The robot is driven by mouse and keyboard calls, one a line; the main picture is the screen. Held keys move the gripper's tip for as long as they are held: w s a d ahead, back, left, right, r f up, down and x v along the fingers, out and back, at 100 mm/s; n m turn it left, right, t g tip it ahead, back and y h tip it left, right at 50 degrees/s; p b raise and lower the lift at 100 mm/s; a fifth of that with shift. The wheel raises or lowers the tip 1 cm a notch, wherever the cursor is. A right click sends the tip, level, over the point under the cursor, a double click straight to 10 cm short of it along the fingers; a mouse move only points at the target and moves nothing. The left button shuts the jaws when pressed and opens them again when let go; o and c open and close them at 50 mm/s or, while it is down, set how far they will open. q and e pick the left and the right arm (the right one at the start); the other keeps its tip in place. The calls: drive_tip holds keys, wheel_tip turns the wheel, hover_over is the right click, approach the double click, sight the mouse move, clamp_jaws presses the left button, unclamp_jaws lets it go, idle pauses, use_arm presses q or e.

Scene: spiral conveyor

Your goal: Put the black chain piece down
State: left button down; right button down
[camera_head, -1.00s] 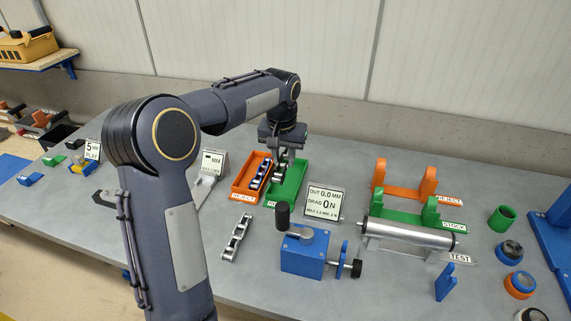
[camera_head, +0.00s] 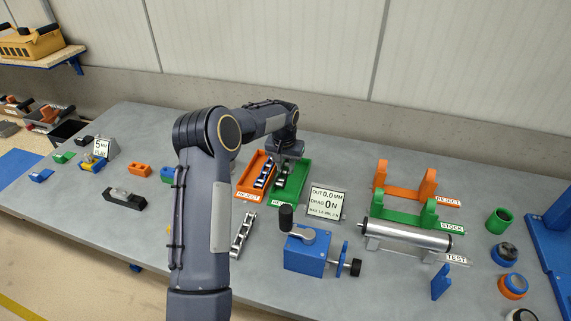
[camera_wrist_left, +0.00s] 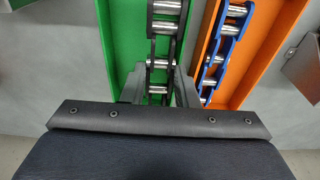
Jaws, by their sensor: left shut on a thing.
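The black chain piece (camera_head: 281,181) has dark side plates and silver rollers. My left gripper (camera_head: 285,165) is shut on it and holds it within the outline of the green tray (camera_head: 300,182). In the left wrist view the chain (camera_wrist_left: 165,28) runs lengthwise over the green tray's floor (camera_wrist_left: 122,45), near the side facing the orange tray. I cannot tell whether it touches the floor. My right gripper is not in view.
The orange reject tray (camera_head: 247,187) stands beside it, holding a blue chain (camera_head: 265,173). A silver chain (camera_head: 243,235) lies in front. Orange and green stands (camera_head: 405,190) are farther right.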

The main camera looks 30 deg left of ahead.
use_arm(q)
drive_tip(key=shift+r, duration=0.1)
drive_tip(key=shift+f+b, duration=0.5)
drive_tip(key=shift+f, duration=0.1)
drive_tip(key=c, duration=1.1)
unclamp_jaws()
drive_tip(key=shift+s, duration=0.1)
drive_tip(key=shift+f, duration=0.1)
